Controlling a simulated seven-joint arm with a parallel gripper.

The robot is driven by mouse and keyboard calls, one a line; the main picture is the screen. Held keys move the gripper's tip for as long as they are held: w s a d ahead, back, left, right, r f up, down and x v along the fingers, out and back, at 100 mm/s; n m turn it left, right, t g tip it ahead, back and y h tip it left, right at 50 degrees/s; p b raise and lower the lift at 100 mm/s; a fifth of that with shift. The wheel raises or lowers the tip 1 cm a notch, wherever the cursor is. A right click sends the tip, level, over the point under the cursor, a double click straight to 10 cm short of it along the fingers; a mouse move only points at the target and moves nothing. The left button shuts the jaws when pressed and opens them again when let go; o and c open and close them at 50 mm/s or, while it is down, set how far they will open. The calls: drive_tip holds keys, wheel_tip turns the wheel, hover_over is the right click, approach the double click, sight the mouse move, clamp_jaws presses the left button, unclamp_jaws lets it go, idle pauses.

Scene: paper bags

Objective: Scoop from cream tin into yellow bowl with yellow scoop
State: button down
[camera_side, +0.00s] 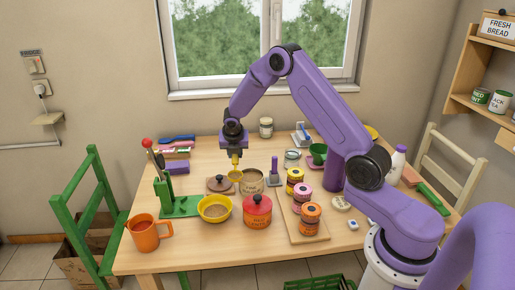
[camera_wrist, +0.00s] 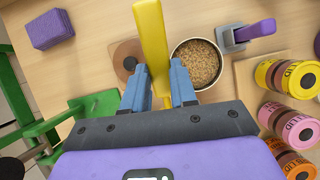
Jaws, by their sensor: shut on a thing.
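My gripper (camera_side: 235,153) is shut on the yellow scoop (camera_side: 236,174) and holds it above the table. In the wrist view the scoop (camera_wrist: 151,40) stands between the blue fingers (camera_wrist: 159,92). The cream tin (camera_side: 252,188) stands open just right of the scoop. The wrist view shows the tin's rim (camera_wrist: 222,54) and brown grains inside. The scoop is beside the tin's mouth there, not over its middle. I cannot tell whether the scoop holds grains. The yellow bowl (camera_side: 215,217) stands in front of the tin, to the left, with tan contents.
A red lidded tin (camera_side: 257,214) stands right of the bowl. A brown lid (camera_side: 213,185) lies left of the cream tin. A green stand with a red-knobbed lever (camera_side: 165,190) is at left. An orange mug (camera_side: 144,234) is front left. Stacked colored tins (camera_side: 302,193) stand on a board at right.

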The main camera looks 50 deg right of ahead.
drive_tip(key=w+a+r+n+t+y, duration=0.1)
drive_tip(key=w+a+n+y, duration=0.2)
drive_tip(key=a+n, duration=0.7)
drive_tip(key=shift+w+r+t+y, duration=0.4)
drive_tip(key=shift+y, duration=0.1)
drive_tip(key=shift+a+f+h, duration=0.2)
drive_tip(key=shift+f+h, duration=0.1)
drive_tip(key=shift+f, duration=0.1)
drive_tip(key=h, duration=0.1)
drive_tip(key=a+f+n+h, duration=0.1)
drive_tip(key=h, duration=0.1)
drive_tip(key=a+h, duration=0.1)
drive_tip(key=h, duration=0.1)
drive_tip(key=shift+a+f+n, duration=0.2)
drive_tip(key=shift+a+n, duration=0.05)
drive_tip(key=shift+n, duration=0.05)
idle(0.6)
